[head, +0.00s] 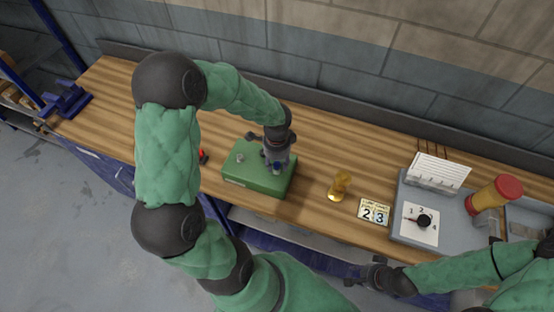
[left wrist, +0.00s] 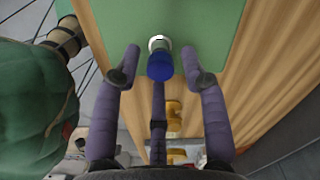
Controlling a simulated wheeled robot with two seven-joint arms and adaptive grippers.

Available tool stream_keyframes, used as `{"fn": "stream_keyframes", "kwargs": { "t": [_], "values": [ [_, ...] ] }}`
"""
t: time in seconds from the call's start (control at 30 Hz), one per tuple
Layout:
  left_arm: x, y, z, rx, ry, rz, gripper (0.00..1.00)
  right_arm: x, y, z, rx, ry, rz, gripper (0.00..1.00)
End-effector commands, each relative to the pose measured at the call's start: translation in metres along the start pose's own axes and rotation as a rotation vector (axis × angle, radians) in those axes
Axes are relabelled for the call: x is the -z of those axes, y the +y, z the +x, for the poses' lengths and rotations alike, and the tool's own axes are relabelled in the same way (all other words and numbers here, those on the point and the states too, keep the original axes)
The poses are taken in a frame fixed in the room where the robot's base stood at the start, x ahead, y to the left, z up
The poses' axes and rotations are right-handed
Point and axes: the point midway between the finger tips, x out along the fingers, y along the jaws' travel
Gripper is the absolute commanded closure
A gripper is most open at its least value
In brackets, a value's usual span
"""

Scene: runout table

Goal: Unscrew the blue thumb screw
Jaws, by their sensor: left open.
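The blue thumb screw (left wrist: 160,66) stands out from the green box (left wrist: 215,25), with a pale metal collar at its base. In the head view the screw (head: 277,167) shows at the right part of the green box (head: 250,181), under my left gripper (head: 276,161). In the left wrist view my left gripper (left wrist: 161,78) is open. Its two fingers are on either side of the screw, with a gap on both sides. My right gripper (head: 368,274) is at the table's front edge, away from the box; its jaw opening is unclear.
A small metal knob (head: 240,158) is on the box's left part. A brass object (head: 340,185) and a number card (head: 374,212) lie right of the box. A blue vise (head: 67,99) is far left.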

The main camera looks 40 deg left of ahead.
Motion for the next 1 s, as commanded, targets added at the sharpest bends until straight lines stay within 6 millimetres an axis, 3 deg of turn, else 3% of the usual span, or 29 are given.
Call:
{"fn": "stream_keyframes", "kwargs": {
  "t": [0.3,0.67,1.0],
  "values": [
    [-0.001,0.001,-0.005,-0.005,-0.001,0.417,0.57,-0.001,-0.013,-0.037,0.0,0.001,0.0,0.7],
    [0.0,0.001,-0.004,-0.004,0.0,0.684,0.57,-0.002,-0.02,-0.057,0.0,0.0,0.0,0.7],
    [-0.001,0.001,-0.005,-0.003,0.001,1.142,0.57,-0.003,-0.034,-0.095,0.0,0.001,0.0,0.7]
  ]
}}
